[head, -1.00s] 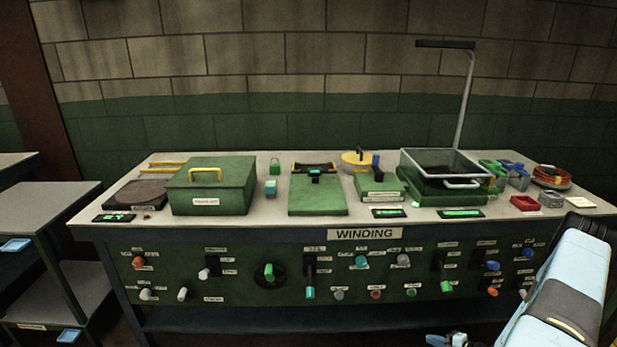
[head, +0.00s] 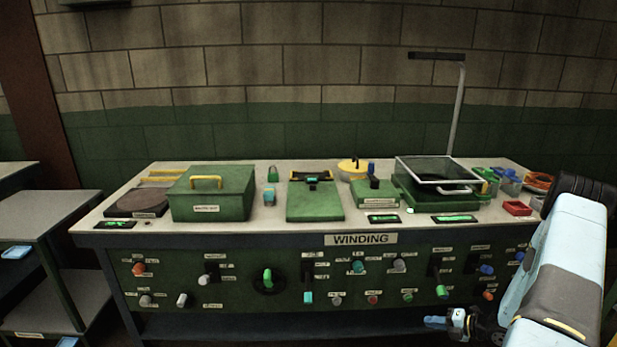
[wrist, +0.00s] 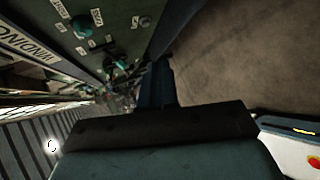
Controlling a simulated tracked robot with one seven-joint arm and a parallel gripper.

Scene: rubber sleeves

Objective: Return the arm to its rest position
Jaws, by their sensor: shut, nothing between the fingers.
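My arm (head: 566,265) stands at the right edge of the head view, in front of the bench's right end. My gripper (head: 438,322) shows small and low in that view, in front of the lower right of the green panel. It is shut and holds nothing that I can see. The arm hides part of the bench's right end.
The winding bench (head: 270,226) spans the view. Its green front panel (head: 220,290) carries several knobs and levers. A green box (head: 212,192), a clear-topped box (head: 440,172) and a lamp post (head: 457,110) stand on it. Grey shelves (head: 40,215) are at left. The wrist view shows brown floor (wrist: 240,60).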

